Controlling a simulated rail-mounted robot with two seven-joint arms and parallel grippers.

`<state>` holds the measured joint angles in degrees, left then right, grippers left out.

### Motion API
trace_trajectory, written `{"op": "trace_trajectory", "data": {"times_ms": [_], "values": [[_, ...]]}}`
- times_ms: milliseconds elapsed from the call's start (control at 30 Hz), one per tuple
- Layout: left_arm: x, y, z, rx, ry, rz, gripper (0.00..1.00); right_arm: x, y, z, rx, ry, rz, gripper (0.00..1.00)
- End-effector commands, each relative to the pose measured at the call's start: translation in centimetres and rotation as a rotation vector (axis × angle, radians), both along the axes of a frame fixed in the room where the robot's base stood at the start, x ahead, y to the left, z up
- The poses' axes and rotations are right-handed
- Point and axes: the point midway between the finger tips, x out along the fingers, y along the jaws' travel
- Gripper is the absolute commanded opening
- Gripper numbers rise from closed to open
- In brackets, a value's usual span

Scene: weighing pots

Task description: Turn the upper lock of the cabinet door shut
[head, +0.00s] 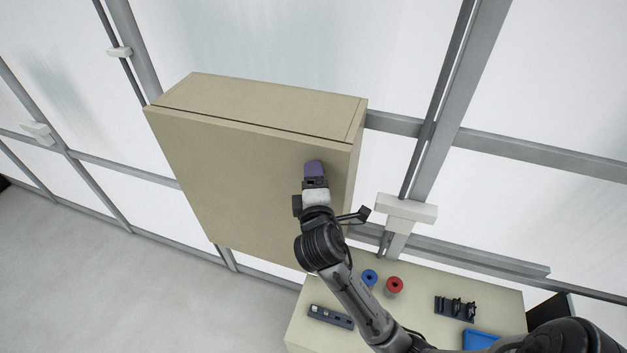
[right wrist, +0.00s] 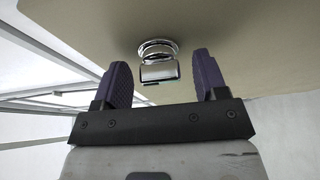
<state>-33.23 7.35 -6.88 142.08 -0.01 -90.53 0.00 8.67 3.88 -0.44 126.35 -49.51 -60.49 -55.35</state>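The beige cabinet (head: 235,165) hangs against the glazed wall in the head view, and its front door looks closed. My right gripper (head: 314,169) is in front of the door near its right edge and hides the lock there. In the right wrist view a shiny chrome lock (right wrist: 158,62) sits on the beige door face. The purple fingers of my right gripper (right wrist: 162,75) stand open on either side of the lock's turning piece, with gaps on both sides. My left gripper is in neither view.
Below the cabinet is a beige table (head: 430,275) with a blue ring-shaped item (head: 369,277), a red one (head: 394,286), a dark rack (head: 455,308), a dark block (head: 331,317) and a blue tray (head: 480,339). Grey floor is free at left.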

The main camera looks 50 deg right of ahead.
Motion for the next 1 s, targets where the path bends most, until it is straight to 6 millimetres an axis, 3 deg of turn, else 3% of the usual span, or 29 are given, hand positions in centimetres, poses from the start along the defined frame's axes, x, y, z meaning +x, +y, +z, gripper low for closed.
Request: {"op": "trace_trajectory", "data": {"times_ms": [367,900,1000], "values": [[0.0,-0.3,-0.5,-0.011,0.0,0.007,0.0,-0.8,0.8,-0.2,0.001,-0.001,0.001,0.66],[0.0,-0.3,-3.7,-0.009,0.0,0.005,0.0,-8.2,7.3,-0.2,0.004,0.0,0.001,0.66],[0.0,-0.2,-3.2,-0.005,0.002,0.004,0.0,-9.1,8.1,0.1,0.002,0.004,0.001,0.66]]}}
